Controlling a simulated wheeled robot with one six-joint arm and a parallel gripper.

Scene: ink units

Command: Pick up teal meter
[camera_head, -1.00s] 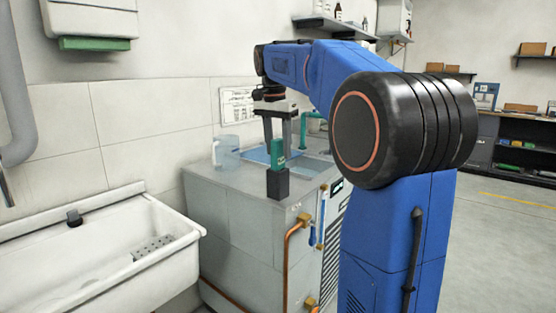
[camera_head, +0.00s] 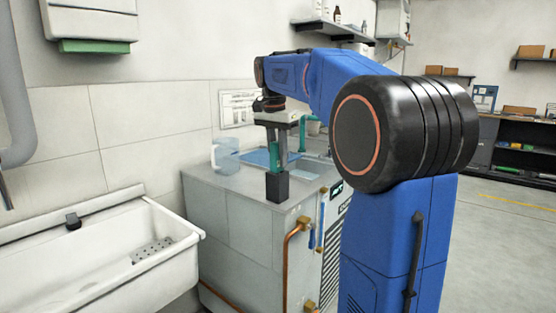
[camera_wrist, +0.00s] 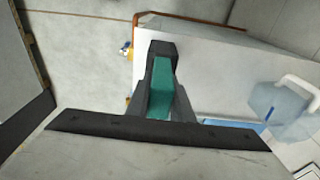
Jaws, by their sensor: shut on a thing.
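The teal meter (camera_head: 273,156) stands upright in a black square holder (camera_head: 277,187) on the grey unit's top, near its front edge. My gripper (camera_head: 277,160) points straight down over it, with its fingers around the meter's upper part. In the wrist view, the teal meter (camera_wrist: 161,85) lies between the two dark fingers of my gripper (camera_wrist: 161,95), which are shut on it. The holder (camera_wrist: 162,47) shows just beyond the meter there. The meter's lower end is hidden in the holder.
A clear jug (camera_head: 225,155) stands left of the meter; it also shows in the wrist view (camera_wrist: 285,105). A blue tray (camera_head: 262,157) lies behind. Copper pipe (camera_head: 287,255) and valves run down the unit's front. A white sink (camera_head: 100,255) is at left.

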